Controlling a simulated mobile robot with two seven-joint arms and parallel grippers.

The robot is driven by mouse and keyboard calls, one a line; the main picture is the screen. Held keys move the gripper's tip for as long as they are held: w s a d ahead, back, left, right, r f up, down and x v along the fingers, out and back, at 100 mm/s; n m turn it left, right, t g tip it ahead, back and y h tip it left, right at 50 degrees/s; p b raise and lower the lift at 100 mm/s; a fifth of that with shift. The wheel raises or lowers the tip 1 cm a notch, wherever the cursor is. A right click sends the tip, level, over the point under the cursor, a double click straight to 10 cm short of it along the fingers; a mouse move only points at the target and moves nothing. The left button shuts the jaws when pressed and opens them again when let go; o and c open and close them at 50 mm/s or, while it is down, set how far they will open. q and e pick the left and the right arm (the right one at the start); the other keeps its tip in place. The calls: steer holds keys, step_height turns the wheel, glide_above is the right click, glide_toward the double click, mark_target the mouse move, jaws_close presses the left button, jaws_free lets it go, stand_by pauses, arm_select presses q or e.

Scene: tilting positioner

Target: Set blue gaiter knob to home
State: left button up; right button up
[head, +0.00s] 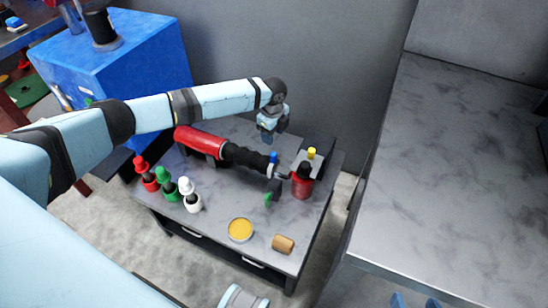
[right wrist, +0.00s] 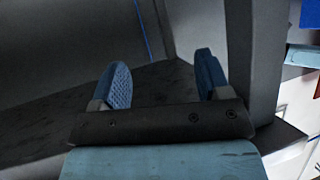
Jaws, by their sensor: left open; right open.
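A small blue knob (head: 273,157) stands at the right end of a black ribbed gaiter (head: 244,156), which joins a red cylinder (head: 198,141) on the grey workbench (head: 222,208). Which setting the knob is at is too small to tell. My left gripper (head: 267,137) is open, pointing down, just above and behind the blue knob in the picture; I cannot tell the exact gap. My right gripper (head: 414,302) shows only its blue fingertips at the bottom edge of the head view. In the right wrist view its fingers (right wrist: 162,84) are apart, with nothing between them.
Near the gaiter are a yellow knob (head: 311,152), a green knob (head: 267,198) and a red black-topped container (head: 302,182). Red, green and white bottles stand left. A yellow round tin (head: 240,229) and a tan cylinder (head: 283,244) lie in front. A grey counter (head: 455,190) is clear.

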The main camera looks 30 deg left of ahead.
mark_target(273, 154)
arm_select(q)
step_height(273, 154, down, 6)
steer(key=shift+f+b, duration=0.2)
steer(key=shift+b, duration=0.55)
step_height(273, 154, down, 4)
steer(key=shift+r+b, duration=0.1)
steer(key=shift+b, duration=0.45)
steer(key=shift+f, duration=0.55)
jaws_close()
steer(key=shift+d, duration=0.3)
steer(key=d+p, duration=0.1)
steer(key=d, duration=0.1)
steer(key=shift+w+d, duration=0.1)
steer(key=shift+d, duration=0.65)
arm_select(e)
steer(key=shift+w+a+r+t, duration=0.2)
steer(key=shift+a+r+t, duration=0.1)
steer(key=shift+a+t, duration=0.1)
